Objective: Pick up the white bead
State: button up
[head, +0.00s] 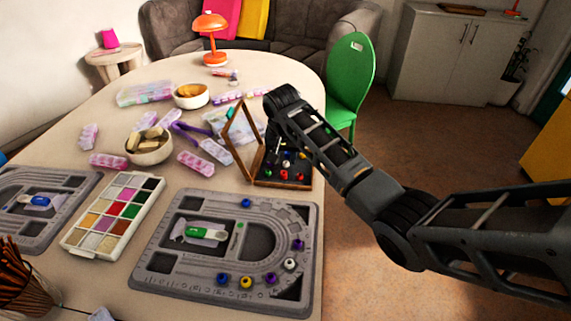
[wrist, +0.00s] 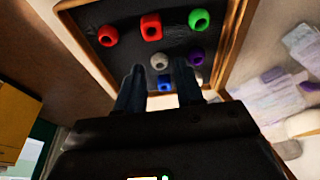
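In the wrist view a white bead (wrist: 160,60) lies in the wooden box (wrist: 95,60), above the gap between my fingertips in the picture. My gripper (wrist: 159,78) is open, its two dark fingers apart with nothing held between them. A second pale bead (wrist: 199,76) shows partly beside the right finger. In the head view the open box (head: 252,172) stands at the table's right edge, with my gripper over it, largely hidden by my arm. Another white bead (head: 290,264) sits on the near grey bead board (head: 172,285).
Around the white bead lie red beads (wrist: 151,27), a green bead (wrist: 199,19), a purple bead (wrist: 196,57) and a blue bead (wrist: 166,84). The box's raised lid (head: 240,132) stands at its left. Bowls, pill cases and a colour tray (head: 115,212) crowd the table.

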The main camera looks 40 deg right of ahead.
jog(key=shift+x, duration=1.1)
grip_shut()
jog(key=shift+r, duration=0.1)
